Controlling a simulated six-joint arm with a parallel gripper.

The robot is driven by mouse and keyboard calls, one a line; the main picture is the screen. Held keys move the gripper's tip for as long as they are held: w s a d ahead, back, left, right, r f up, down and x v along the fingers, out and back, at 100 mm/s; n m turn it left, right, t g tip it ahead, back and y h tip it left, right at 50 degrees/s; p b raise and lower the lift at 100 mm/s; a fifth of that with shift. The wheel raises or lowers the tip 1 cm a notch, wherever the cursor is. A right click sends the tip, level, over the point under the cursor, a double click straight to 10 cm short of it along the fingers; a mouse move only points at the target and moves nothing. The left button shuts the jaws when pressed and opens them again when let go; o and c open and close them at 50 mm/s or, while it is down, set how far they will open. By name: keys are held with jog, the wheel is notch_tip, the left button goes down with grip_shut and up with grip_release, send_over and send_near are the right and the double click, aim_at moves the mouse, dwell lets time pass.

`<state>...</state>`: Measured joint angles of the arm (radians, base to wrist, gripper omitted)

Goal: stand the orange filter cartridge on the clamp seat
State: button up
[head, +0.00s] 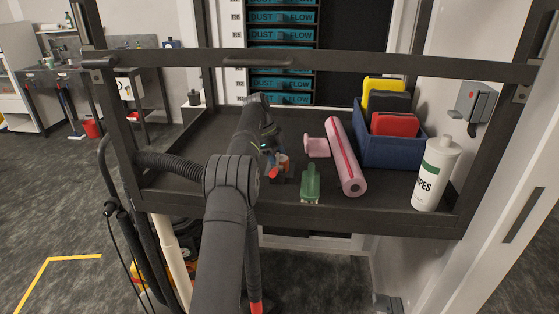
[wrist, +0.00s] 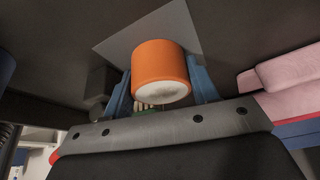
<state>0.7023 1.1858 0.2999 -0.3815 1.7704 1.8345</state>
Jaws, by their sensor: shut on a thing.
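The orange filter cartridge (wrist: 160,62) is a short cylinder with a pale end face turned toward the wrist camera. My gripper (wrist: 161,82) is shut on it, with one blue finger on each side. I cannot tell which is the clamp seat, or whether the cartridge touches anything.
Right of my gripper are a green brush (head: 311,183), a pink holder (head: 317,147) and a pink roll (head: 345,157). A blue bin (head: 390,152) and a white wipes bottle (head: 432,178) stand at the right. A dark frame bar (head: 350,64) crosses above the bench. The bench's left part is clear.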

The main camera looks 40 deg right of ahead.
jog(key=o, duration=0.8)
jog(key=shift+v, duration=2.15)
jog(key=shift+s, duration=0.1)
jog(key=shift+d, duration=0.1)
